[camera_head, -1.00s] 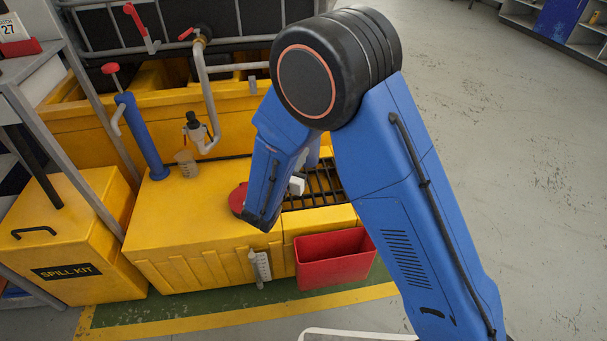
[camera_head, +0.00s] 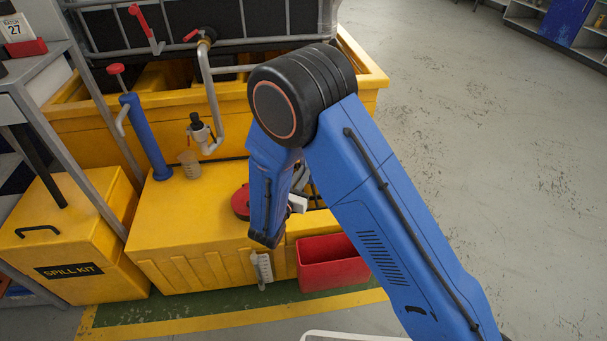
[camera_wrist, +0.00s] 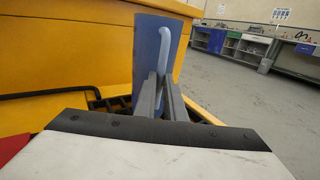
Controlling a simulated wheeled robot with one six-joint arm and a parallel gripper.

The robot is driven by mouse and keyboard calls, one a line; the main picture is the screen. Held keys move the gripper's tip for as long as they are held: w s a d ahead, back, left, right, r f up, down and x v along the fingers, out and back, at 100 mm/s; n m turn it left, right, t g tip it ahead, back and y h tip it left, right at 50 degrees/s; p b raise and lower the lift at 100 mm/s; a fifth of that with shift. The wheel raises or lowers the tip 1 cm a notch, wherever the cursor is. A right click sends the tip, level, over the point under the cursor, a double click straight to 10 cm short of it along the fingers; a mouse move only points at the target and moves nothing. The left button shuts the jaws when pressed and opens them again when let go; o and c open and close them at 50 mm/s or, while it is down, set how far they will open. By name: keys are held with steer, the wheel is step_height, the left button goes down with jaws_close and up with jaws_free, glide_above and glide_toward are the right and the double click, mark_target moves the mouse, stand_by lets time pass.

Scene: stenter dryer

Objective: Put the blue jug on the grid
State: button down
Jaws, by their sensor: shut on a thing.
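The blue jug (camera_wrist: 150,50) is upright in the wrist view, with a light blue handle (camera_wrist: 164,50) on its right side. My gripper (camera_wrist: 163,92) is shut on the jug at its handle. The black grid (camera_wrist: 116,102) shows behind and below the fingers in the wrist view. The fingers hide the jug's base, so I cannot tell whether it touches the grid. In the head view my arm hides the jug and most of the grid; a strip of grid (camera_head: 316,196) shows to the right of my gripper.
A red round object (camera_head: 240,203) lies on the yellow unit (camera_head: 190,230) left of my gripper. A clear beaker (camera_head: 190,165) and a blue pump tube (camera_head: 146,140) stand farther back. Open floor lies right.

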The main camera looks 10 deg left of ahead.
steer(key=shift+f, duration=0.15)
steer(key=c, duration=1.8)
jaws_free()
steer(key=shift+c, duration=0.2)
steer(key=v, duration=1.2)
